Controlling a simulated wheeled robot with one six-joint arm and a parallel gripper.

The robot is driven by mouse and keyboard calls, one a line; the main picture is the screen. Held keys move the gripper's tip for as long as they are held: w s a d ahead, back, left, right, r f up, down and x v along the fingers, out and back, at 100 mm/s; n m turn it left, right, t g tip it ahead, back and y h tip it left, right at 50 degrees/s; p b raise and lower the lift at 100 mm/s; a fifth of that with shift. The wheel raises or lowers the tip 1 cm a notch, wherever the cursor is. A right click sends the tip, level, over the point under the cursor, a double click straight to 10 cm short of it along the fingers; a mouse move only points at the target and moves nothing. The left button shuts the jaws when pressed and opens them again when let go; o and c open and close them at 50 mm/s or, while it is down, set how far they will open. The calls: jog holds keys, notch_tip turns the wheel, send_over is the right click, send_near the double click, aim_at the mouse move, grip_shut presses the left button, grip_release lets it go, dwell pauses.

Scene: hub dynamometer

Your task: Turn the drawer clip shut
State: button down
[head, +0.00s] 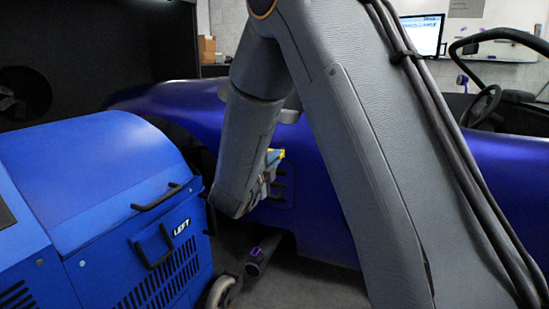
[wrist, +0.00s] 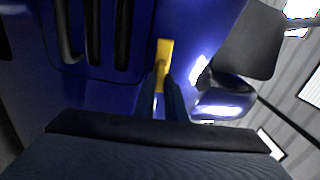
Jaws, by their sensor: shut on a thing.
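The yellow clip (wrist: 165,48) is a small narrow tab against the blue panel (wrist: 118,92) in the wrist view. My gripper (wrist: 165,88) is shut on it, with a finger on each side. The tab's end sticks out beyond the fingertips; its lower part is hidden between them. Dark slots (wrist: 95,38) lie to the left of the clip.
A blue dynamometer unit marked LEFT (head: 175,245), with black handles, stands at left close to my wrist. A blue car body (head: 200,97) spans the back. A small wheel (head: 222,291) and a dark part with purple (head: 258,256) are low on the grey floor.

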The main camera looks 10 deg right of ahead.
jog(key=shift+n+p, duration=8.6)
jog(key=shift+p, duration=0.95)
jog(key=c, duration=1.8)
grip_release()
jog(key=shift+s+a, duration=0.1)
jog(key=p+v, duration=0.1)
jog(key=v, duration=0.6)
jog(key=shift+s+a, duration=0.2)
